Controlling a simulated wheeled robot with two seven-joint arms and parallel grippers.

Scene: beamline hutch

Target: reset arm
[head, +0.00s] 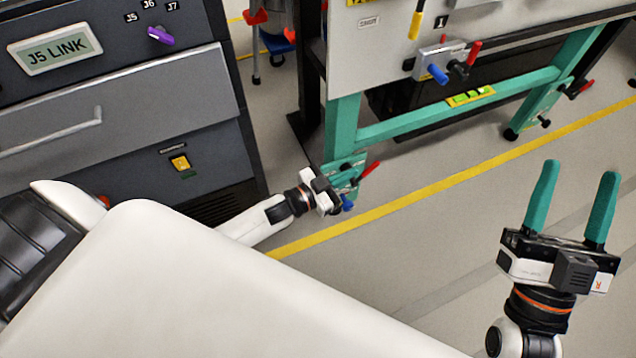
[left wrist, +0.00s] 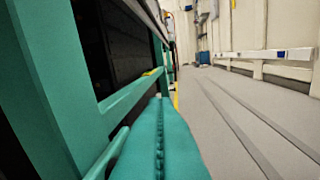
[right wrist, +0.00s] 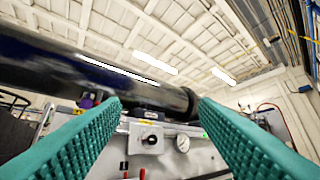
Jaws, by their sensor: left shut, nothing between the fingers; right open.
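The dark control cabinet stands at the upper left of the head view. Its display (head: 55,50) reads "J5 LINK". A purple selector knob (head: 160,36) sits below the labels J5, J6 and J7; I cannot tell which it points at. A yellow switch (head: 180,163) is lower on the cabinet front. My left gripper (head: 347,184) is low beside the teal frame leg, away from the cabinet controls. Its teal fingers are shut and empty in the left wrist view (left wrist: 160,105). My right gripper (head: 579,174) is open and empty over the floor at the right, fingers pointing up.
A teal frame (head: 440,117) carries a grey panel with blue and red handles (head: 445,70). Its leg and red and blue foot levers are close to my left gripper. A drawer with a handle (head: 60,135) is on the cabinet. Open floor (head: 420,230) lies between my grippers.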

